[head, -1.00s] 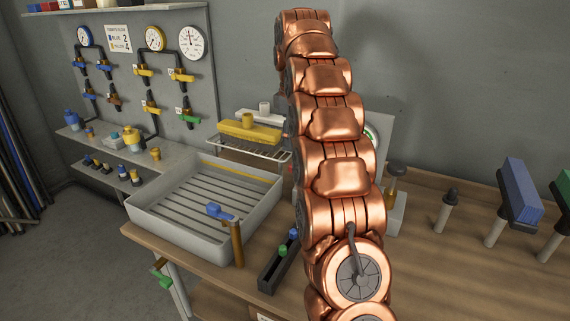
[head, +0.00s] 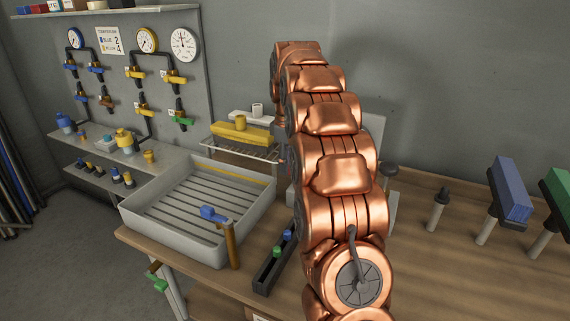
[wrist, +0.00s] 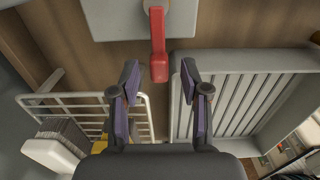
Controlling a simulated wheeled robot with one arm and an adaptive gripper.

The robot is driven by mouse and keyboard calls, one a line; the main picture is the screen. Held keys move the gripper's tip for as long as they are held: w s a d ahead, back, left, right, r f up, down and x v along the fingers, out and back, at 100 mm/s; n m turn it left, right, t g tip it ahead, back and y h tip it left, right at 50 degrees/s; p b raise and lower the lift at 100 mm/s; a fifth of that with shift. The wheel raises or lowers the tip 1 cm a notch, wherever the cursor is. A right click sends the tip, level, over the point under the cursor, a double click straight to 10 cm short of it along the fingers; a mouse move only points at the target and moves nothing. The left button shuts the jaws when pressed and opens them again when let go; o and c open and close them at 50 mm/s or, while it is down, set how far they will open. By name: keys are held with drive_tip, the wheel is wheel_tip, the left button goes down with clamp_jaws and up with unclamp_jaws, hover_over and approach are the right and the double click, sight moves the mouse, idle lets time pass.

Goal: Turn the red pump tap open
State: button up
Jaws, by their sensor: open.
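The red pump tap (wrist: 158,45) shows at the top middle of the wrist view as a red lever hanging from a grey plate (wrist: 120,22). My gripper (wrist: 160,72) is open, with its two dark fingers apart on either side of the lever's lower end. I see no contact between fingers and lever, and depth between them is hard to judge. In the head view my copper arm stands in front of the pump area, so the red tap and my gripper are hidden there.
A grey slatted tray (head: 135,222) and a wire rack (head: 262,152) with a yellow block (head: 235,134) lie left of my arm.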

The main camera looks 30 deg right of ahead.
drive_tip(key=shift+f, duration=0.3)
clamp_jaws()
idle(0.3)
